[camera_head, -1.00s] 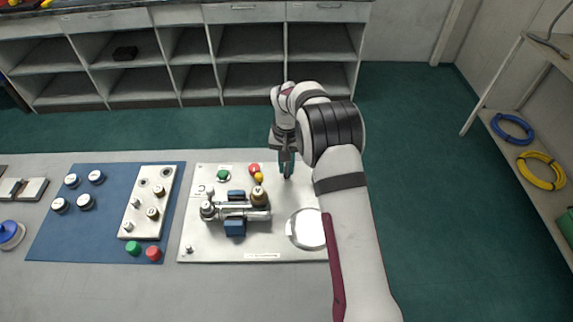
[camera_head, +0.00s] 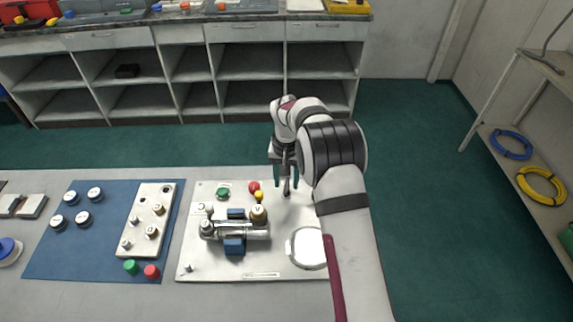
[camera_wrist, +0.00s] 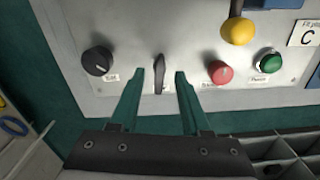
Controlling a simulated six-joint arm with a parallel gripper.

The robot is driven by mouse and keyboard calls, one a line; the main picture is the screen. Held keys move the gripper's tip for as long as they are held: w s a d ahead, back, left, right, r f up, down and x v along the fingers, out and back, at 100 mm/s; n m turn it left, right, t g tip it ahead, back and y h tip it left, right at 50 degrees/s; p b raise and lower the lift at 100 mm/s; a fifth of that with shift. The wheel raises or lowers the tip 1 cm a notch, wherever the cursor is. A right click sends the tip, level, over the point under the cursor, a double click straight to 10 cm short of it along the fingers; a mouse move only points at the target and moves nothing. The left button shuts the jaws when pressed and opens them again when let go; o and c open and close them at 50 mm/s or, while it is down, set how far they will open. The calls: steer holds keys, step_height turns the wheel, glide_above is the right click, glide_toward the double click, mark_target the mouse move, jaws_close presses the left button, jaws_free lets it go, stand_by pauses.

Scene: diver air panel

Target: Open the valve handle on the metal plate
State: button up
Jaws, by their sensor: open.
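The metal plate (camera_head: 200,266) lies on the table, carrying a pipe assembly and several knobs. A small dark lever-like handle (camera_wrist: 159,72) stands near its far edge and looks like the valve handle. In the wrist view it points roughly up and down the picture. My gripper (camera_wrist: 159,78) is open, with one green finger on each side of the handle. I see gaps on both sides and no contact. In the head view my gripper (camera_head: 286,184) is over the plate's far right part, and the handle (camera_head: 287,188) shows between the fingers.
A black knob (camera_wrist: 97,61) is left of the handle. A red button (camera_wrist: 220,73), a green knob (camera_wrist: 268,61) and a yellow knob (camera_wrist: 238,30) are to its right. The chrome pipe assembly (camera_head: 240,232) and a round disc (camera_head: 307,248) are nearer on the plate.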

mark_target(287, 188)
step_height(287, 188, up, 14)
steer(key=shift+r, duration=0.15)
